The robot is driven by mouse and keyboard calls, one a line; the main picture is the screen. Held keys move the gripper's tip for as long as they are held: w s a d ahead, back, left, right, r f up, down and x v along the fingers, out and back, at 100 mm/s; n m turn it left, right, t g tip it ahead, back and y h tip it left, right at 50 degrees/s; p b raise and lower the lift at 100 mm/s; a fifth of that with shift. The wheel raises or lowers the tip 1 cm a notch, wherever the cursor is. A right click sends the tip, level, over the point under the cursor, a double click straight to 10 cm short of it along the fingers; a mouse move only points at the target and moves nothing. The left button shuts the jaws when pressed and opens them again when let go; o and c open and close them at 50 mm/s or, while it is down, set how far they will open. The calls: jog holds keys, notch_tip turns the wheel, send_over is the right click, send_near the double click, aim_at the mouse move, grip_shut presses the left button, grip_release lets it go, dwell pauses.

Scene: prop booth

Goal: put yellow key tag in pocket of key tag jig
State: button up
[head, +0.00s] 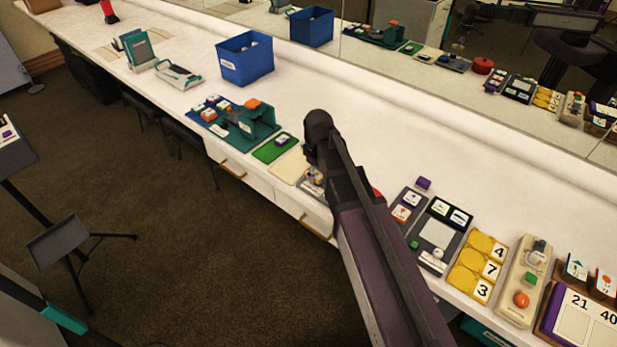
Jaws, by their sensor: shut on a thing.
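My dark arm crosses the middle of the head view, and its upper end stands over the counter. My gripper does not show; the arm hides it or it lies out of sight. I cannot make out the yellow key tag. I cannot pick out the key tag jig with certainty. A small grey fixture (311,183) with small parts on it is partly hidden by my arm at the counter's front edge. Yellow plates (465,283) with white number cards lie right of the arm.
The long white counter (400,135) runs along a mirror. A blue bin (245,62), a green stand (257,125) and a green mat (274,149) stand left of my arm. A dark tray (455,240) and a beige board (515,306) lie right. The counter's back strip is clear.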

jog(key=w+d, duration=0.2)
jog(key=d, duration=0.1)
jog(key=w+d+r+p, duration=0.1)
jog(key=w+d, duration=0.1)
jog(key=d, duration=0.1)
jog(key=w+d+r+p, duration=0.1)
jog(key=d, duration=0.2)
jog(key=shift+w+d+r, duration=0.15)
jog(key=shift+w, duration=0.25)
jog(key=shift+f+b, duration=3.4)
jog(key=shift+b, duration=0.05)
jog(key=o, duration=1.1)
jog(key=shift+c, duration=0.2)
jog(key=shift+r, duration=0.2)
